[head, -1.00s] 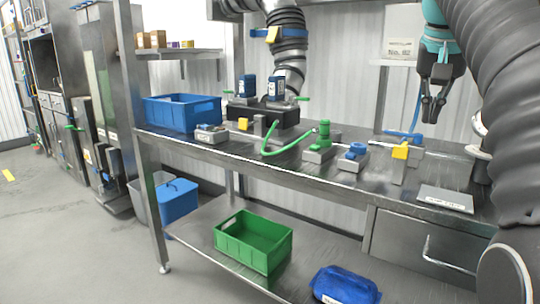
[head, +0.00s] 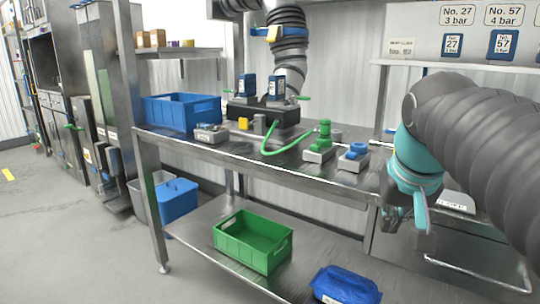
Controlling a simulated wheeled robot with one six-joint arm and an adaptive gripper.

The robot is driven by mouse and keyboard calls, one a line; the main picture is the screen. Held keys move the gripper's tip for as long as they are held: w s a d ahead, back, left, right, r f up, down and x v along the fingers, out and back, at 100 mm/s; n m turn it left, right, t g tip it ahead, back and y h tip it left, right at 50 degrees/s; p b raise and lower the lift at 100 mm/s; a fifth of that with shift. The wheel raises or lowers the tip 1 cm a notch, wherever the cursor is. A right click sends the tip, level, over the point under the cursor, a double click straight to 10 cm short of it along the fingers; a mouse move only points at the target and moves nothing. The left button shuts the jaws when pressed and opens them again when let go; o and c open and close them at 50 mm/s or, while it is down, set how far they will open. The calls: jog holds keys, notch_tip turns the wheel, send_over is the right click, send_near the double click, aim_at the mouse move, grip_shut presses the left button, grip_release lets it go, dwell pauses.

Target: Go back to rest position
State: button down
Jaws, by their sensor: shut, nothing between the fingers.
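My gripper (head: 408,212) is at the right, below the teal wrist of my arm and in front of the bench's right part. It is seen mostly from behind, its fingertips are not clear, and it looks shut and empty. My arm comes in from the right edge, bent over the bench.
A steel bench (head: 345,190) carries a blue crate (head: 182,114), a green valve piece (head: 321,142) and a blue-topped piece (head: 353,157). A drawer handle (head: 478,274) is below my gripper. A green crate (head: 253,242) and blue bundle (head: 345,287) lie on the lower shelf.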

jog(key=s+a+f+n, duration=0.1)
jog(key=s+a+f, duration=0.1)
jog(key=s+f, duration=0.3)
jog(key=s+a+f+n+y, duration=0.1)
jog(key=s+f, duration=0.3)
jog(key=f, duration=0.8)
jog(key=shift+s+a, duration=0.35)
jog(key=shift+a, duration=0.2)
